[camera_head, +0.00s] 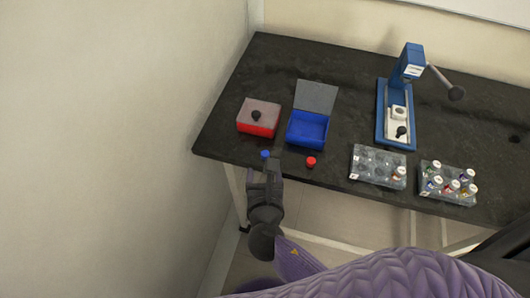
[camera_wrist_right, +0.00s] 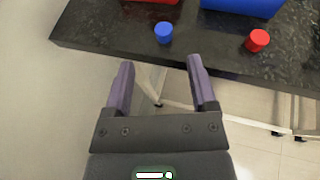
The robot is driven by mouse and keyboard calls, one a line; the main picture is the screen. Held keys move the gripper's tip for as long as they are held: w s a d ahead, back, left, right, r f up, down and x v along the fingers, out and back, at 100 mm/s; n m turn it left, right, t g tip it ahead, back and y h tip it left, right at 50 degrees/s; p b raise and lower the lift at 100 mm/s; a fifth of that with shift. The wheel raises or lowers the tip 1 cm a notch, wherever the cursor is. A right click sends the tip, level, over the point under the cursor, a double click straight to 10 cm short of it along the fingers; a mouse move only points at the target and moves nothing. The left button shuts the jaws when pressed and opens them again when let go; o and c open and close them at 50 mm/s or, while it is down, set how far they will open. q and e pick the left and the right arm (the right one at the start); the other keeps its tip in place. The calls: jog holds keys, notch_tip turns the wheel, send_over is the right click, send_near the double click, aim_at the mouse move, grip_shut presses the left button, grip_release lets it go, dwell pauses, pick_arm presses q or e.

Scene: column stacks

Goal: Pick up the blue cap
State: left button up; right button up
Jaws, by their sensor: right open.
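The blue cap (camera_head: 265,153) stands on the dark bench top close to its front edge. It also shows in the right wrist view (camera_wrist_right: 163,32), beyond the fingertips and roughly between their lines. My right gripper (camera_head: 264,172) is open and empty, just in front of the bench edge; its two spread fingers show in the right wrist view (camera_wrist_right: 160,64). A gap lies between the fingertips and the cap. My left gripper is not in view.
A red cap (camera_head: 311,162) stands to the right of the blue one. Behind are a red box (camera_head: 258,130) with a grey lid and an open blue box (camera_head: 307,131). Two clear racks (camera_head: 377,178) (camera_head: 447,196) and a blue press (camera_head: 411,62) stand further right.

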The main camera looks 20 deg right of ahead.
aim_at(265, 156)
jog(key=b+x, duration=0.2)
jog(key=x, duration=0.4)
jog(key=shift+d+f, duration=0.2)
jog(key=shift+w+d, duration=0.1)
jog(key=shift+w, duration=0.2)
jog(key=shift+r, duration=0.1)
grip_shut()
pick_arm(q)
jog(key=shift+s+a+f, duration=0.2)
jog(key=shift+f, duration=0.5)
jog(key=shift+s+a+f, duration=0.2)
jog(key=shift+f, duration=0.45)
